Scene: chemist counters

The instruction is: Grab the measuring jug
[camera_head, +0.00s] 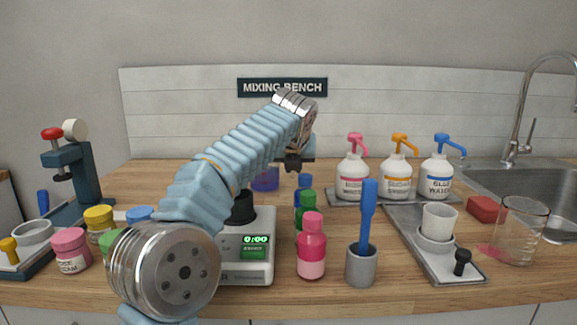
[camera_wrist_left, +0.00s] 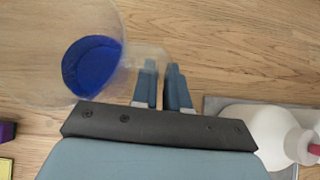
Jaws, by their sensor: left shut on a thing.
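The measuring jug is clear with dark blue liquid in it; in the wrist view its round wall (camera_wrist_left: 125,18) shows at upper left. In the head view the jug (camera_head: 265,181) stands at the back of the bench, partly hidden by my left arm. My left gripper (camera_head: 294,164) is just to its right, and in the wrist view its fingers (camera_wrist_left: 163,72) are shut on the clear handle at the jug's side. My right gripper is not in view.
A scale (camera_head: 245,262), a pink bottle (camera_head: 311,250) and a grey cup (camera_head: 361,266) with a blue tool stand in front. Pump bottles (camera_head: 396,180) stand to the right. A glass beaker (camera_head: 520,230) is near the sink (camera_head: 500,180). Small jars (camera_head: 70,252) are at left.

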